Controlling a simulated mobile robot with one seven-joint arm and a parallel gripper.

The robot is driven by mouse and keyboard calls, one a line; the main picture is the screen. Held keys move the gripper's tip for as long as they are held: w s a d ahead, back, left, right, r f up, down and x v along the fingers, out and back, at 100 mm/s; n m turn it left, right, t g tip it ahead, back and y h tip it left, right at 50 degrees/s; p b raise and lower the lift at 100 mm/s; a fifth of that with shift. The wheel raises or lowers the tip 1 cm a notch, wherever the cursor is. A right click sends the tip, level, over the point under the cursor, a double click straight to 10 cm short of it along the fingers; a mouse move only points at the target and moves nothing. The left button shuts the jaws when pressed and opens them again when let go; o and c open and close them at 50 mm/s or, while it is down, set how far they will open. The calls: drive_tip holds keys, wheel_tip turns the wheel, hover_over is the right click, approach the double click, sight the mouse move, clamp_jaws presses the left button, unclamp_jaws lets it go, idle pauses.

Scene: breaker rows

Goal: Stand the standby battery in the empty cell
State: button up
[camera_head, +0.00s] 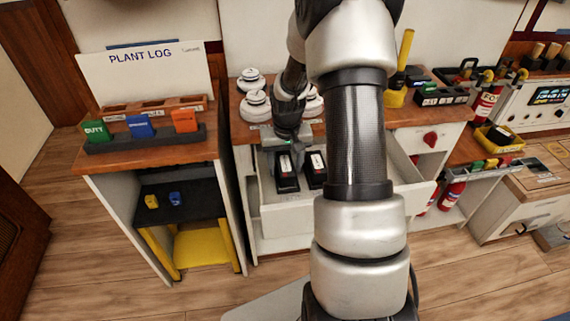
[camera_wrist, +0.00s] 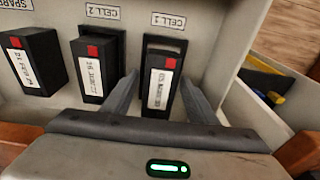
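In the wrist view, three black batteries with red squares and white labels stand in a drawer. One (camera_wrist: 35,62) is below the SPARE label, one (camera_wrist: 92,72) is below CELL 2, and one (camera_wrist: 160,82) is below CELL 1. Their label print is too small to tell which is standby. No empty cell shows clearly. My gripper (camera_wrist: 160,92) has a finger on either side of the CELL 1 battery, with narrow gaps visible. In the head view, my gripper (camera_head: 296,152) is above this battery (camera_head: 287,180); the CELL 2 battery (camera_head: 315,168) is beside it. My arm hides the third.
The open drawer (camera_head: 275,225) has raised walls around the batteries. White round detectors (camera_head: 255,105) stand on the counter behind my gripper. A red knob (camera_head: 430,138) is on the cabinet front at right.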

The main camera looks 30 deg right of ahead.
sight(287, 166)
drive_tip(key=shift+w+r, duration=0.1)
drive_tip(key=shift+r, duration=0.05)
drive_tip(key=shift+r, duration=0.3)
wheel_tip(287, 166, up, 11)
drive_tip(key=s+p, duration=0.1)
drive_tip(key=p, duration=0.1)
drive_tip(key=shift+a+r, duration=0.15)
drive_tip(key=shift+r, duration=0.05)
drive_tip(key=shift+s, duration=0.15)
